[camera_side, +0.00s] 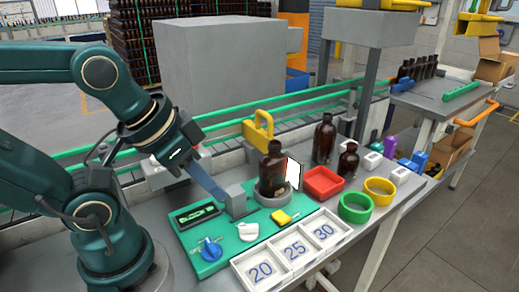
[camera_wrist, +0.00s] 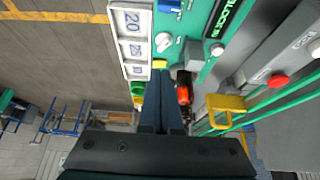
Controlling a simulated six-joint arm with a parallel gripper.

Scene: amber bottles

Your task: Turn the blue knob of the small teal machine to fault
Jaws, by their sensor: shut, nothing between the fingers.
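The small teal machine (camera_side: 205,262) lies flat on the grey bench. Its blue knob (camera_side: 210,249) is at its near left corner, and part of blue shows at the top edge of the wrist view (camera_wrist: 170,4). The marks around the knob are too small to read, so I cannot tell its setting. My gripper (camera_side: 222,196) is shut and empty, above the machine's far side by a grey block (camera_side: 235,201), apart from the knob. In the wrist view its fingers (camera_wrist: 160,75) lie together; I cannot tell whether they touch the block.
The machine also carries a dark display (camera_side: 196,216), a white knob (camera_side: 247,231) and a yellow switch (camera_side: 284,216). An amber bottle (camera_side: 273,168) stands in a grey round holder. A tray (camera_side: 290,249) marked 20, 25, 30 lies in front. A red tray (camera_side: 323,183) is right.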

